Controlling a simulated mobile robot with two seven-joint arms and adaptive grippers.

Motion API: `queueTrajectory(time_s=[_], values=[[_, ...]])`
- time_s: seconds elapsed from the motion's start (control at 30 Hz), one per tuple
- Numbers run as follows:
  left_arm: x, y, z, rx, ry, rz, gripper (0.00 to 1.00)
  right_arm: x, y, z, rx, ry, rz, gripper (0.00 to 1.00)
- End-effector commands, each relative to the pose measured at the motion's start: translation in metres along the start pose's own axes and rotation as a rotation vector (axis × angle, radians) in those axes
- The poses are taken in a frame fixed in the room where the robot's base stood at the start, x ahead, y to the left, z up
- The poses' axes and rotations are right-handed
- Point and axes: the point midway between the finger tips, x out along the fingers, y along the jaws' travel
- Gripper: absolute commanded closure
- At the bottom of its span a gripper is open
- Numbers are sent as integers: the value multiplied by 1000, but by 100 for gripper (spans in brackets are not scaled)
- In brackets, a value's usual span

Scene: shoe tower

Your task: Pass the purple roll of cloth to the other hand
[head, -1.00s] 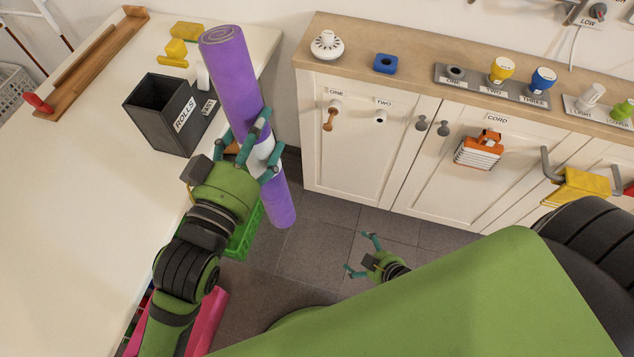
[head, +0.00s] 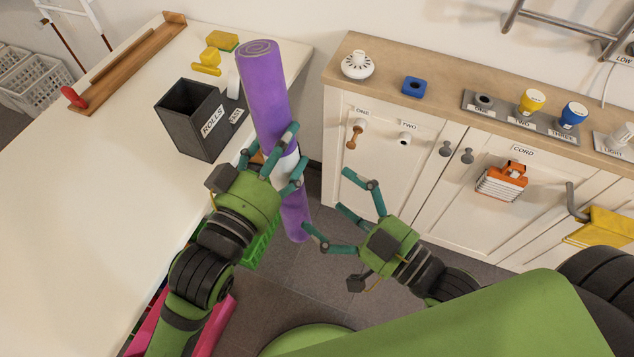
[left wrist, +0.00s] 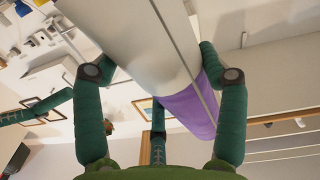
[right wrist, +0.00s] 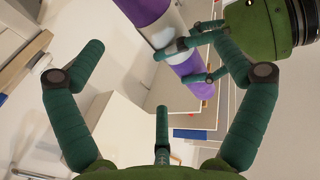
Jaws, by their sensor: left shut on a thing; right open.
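The purple roll of cloth (head: 266,95) has a white band (head: 286,163) around its middle and a spiral end at the top. My left gripper (head: 272,160) is shut on it at the white band and holds it tilted, beside the counter's edge. In the left wrist view the roll (left wrist: 195,100) lies between the left fingers. My right gripper (head: 335,215) is open and empty, to the right of the roll's lower end, with its fingers pointing toward it. In the right wrist view the roll (right wrist: 150,10) and the left gripper are beyond the open fingers, apart from them.
A dark box labelled ROLLS (head: 190,120) stands on the white counter (head: 90,200) at left. Yellow pieces (head: 215,50) lie behind it. A cabinet (head: 390,150) with knobs and an orange cord holder (head: 502,181) stands at right. A green crate (head: 258,245) is below the roll.

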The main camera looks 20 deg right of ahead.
Motion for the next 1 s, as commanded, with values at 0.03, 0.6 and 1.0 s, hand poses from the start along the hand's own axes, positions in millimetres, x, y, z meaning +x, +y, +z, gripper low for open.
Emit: queueTrajectory(time_s=[0.03, 0.6, 1.0], values=[[0, 0, -1, 0, 3, 1, 70, 5, 0, -1, -1, 4, 1, 0], [0, 0, -1, 0, 3, 1, 70, 96, 1, -1, -1, 3, 1, 0], [0, 0, -1, 0, 3, 1, 70, 116, 0, 0, -1, -1, 0, 0]])
